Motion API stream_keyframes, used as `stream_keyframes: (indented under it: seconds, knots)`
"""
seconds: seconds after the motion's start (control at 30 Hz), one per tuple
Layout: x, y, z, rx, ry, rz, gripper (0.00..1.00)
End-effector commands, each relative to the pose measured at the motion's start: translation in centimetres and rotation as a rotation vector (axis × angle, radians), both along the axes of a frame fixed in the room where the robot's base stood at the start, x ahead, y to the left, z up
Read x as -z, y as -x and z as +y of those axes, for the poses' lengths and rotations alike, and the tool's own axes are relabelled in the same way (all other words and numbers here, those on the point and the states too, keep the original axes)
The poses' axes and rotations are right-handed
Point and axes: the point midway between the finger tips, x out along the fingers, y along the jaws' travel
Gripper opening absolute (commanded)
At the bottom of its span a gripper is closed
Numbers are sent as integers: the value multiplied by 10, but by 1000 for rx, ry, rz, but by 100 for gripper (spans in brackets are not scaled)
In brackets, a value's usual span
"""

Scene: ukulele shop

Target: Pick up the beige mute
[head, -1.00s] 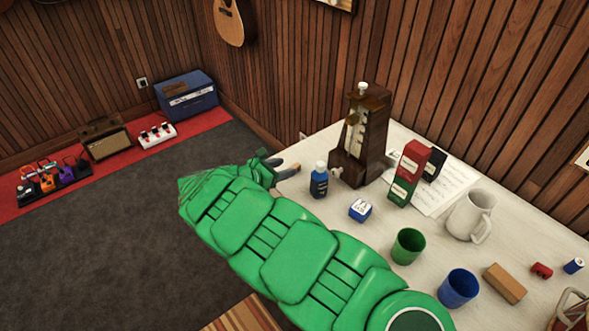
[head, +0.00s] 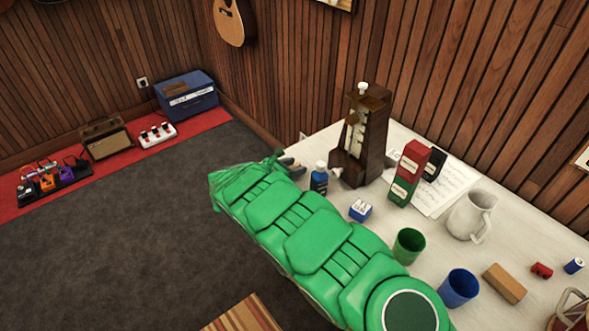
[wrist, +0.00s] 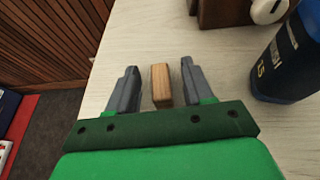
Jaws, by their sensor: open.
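The beige mute (wrist: 161,86) is a small wood-coloured block on the pale table, seen in the wrist view. It lies between the two grey fingers of my open gripper (wrist: 159,70), with a gap on each side; the gap to the right finger looks a little wider. I cannot tell the fingers' height over the table. In the head view my gripper (head: 291,165) is at the table's far left end, partly behind my green arm, and I cannot make out the mute there.
A blue bottle (head: 319,177) stands close right of my gripper, and a wooden metronome (head: 362,137) stands behind it.

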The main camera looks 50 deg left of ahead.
Motion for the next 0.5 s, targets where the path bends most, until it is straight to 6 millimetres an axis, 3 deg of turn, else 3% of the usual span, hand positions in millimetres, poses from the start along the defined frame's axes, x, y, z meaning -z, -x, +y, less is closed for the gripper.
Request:
stream_keyframes:
  seconds: [0.27, 0.5]
  knots:
    - [2, -3, 0, 0, 1, 0, 51]
    - [2, -3, 0, 1, 1, 0, 17]
